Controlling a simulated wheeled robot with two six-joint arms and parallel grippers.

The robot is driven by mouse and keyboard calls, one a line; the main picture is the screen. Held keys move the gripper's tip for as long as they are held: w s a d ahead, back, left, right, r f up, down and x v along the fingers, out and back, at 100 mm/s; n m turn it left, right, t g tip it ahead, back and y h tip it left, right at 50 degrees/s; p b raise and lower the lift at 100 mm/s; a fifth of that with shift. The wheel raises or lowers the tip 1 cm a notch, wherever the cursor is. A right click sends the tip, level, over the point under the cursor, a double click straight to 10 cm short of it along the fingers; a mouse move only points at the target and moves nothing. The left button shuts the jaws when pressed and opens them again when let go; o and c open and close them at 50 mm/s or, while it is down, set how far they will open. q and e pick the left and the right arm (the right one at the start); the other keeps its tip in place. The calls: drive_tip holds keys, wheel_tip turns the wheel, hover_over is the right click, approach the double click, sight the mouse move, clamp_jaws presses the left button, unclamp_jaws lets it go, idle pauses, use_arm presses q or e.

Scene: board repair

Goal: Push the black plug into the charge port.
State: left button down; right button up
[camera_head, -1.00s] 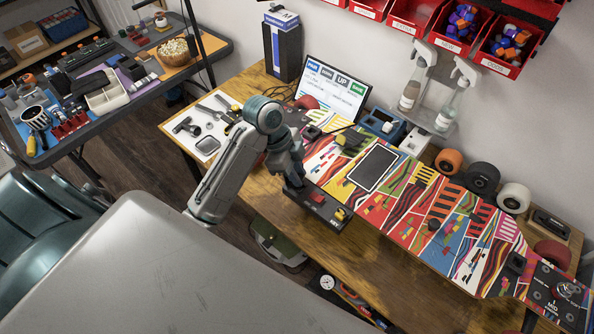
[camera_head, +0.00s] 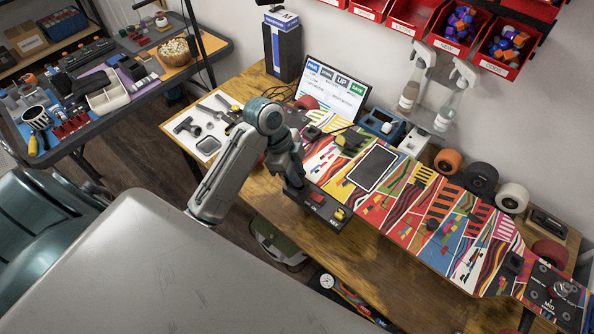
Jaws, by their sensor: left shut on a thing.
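My left gripper (camera_head: 295,184) points down at the near left end of the colourful board (camera_head: 405,203). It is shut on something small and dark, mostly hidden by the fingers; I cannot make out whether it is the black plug. The fingers are right beside a black end panel (camera_head: 313,209) with a red switch (camera_head: 317,197) and a yellow part (camera_head: 340,214). The charge port cannot be made out; the gripper may cover it. Whether the held thing touches the panel cannot be told. My right gripper is not in view.
A screen (camera_head: 335,88) and a blue device (camera_head: 382,124) stand behind the board. Orange, black and white wheels (camera_head: 481,178) line the back right. Tools lie on a white sheet (camera_head: 208,143) at left. Bare wood (camera_head: 390,262) shows along the table's front.

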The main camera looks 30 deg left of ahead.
use_arm(q)
drive_tip(key=shift+f, duration=0.1)
idle(0.7)
drive_tip(key=shift+f, duration=0.3)
drive_tip(key=shift+f+p, duration=0.1)
drive_tip(key=shift+p, duration=0.3)
idle(0.5)
drive_tip(key=shift+f, duration=0.55)
idle(0.7)
drive_tip(key=c, duration=0.9)
unclamp_jaws()
drive_tip(key=shift+r, duration=0.2)
drive_tip(key=shift+r+p, duration=1.4)
drive_tip(key=shift+p, duration=0.3)
